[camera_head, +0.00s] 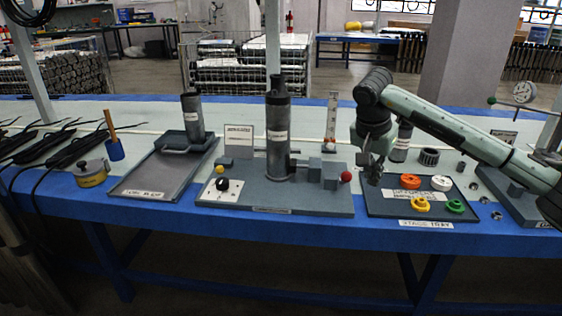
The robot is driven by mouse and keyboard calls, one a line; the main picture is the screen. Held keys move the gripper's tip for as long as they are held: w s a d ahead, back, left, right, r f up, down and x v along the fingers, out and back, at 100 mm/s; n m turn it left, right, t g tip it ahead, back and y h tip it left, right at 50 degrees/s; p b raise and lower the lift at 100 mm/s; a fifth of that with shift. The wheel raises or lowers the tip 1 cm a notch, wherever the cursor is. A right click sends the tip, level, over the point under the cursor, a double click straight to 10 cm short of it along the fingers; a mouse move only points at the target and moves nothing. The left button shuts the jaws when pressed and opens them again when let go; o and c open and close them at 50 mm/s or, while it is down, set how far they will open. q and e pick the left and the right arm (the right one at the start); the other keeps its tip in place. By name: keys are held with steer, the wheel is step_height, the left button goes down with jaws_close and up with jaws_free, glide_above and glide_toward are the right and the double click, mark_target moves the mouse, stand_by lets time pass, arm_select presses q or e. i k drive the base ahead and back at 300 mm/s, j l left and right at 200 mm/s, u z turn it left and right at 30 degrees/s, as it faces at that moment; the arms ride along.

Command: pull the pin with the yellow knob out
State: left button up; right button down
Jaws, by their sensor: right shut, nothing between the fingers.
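A small yellow knob (220,169) shows at the left end of the grey pump base plate (315,205), just above a white panel with a black dial (222,184). The pin itself is too small to make out. A dark upright pump tube (278,135) stands in the middle of the plate. My right gripper (373,176) hangs fingers down, shut and empty, near the left edge of the tray with coloured rings. It is well to the right of the yellow knob, past a red ball knob (346,176). My left gripper is not in view.
A dark tray (380,211) holds orange, white, yellow and green rings. Left of the plate, another tray (135,184) has a dark cylinder (193,115) at its back. A yellow tin (91,174) and a blue-ended brush (115,150) are further left.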

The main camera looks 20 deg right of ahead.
mark_target(220, 170)
steer(key=i+j, duration=0.25)
steer(key=i+j+z, duration=0.1)
steer(key=i+j, duration=0.15)
steer(key=j, duration=0.2)
steer(key=i+j+z, duration=0.1)
steer(key=i+j, duration=0.35)
steer(key=j, duration=0.3)
steer(key=i+j+z, duration=0.1)
steer(key=i+j, duration=0.15)
steer(key=j, duration=0.15)
steer(key=i+j, duration=0.2)
steer(key=j, duration=0.2)
steer(key=z, duration=0.05)
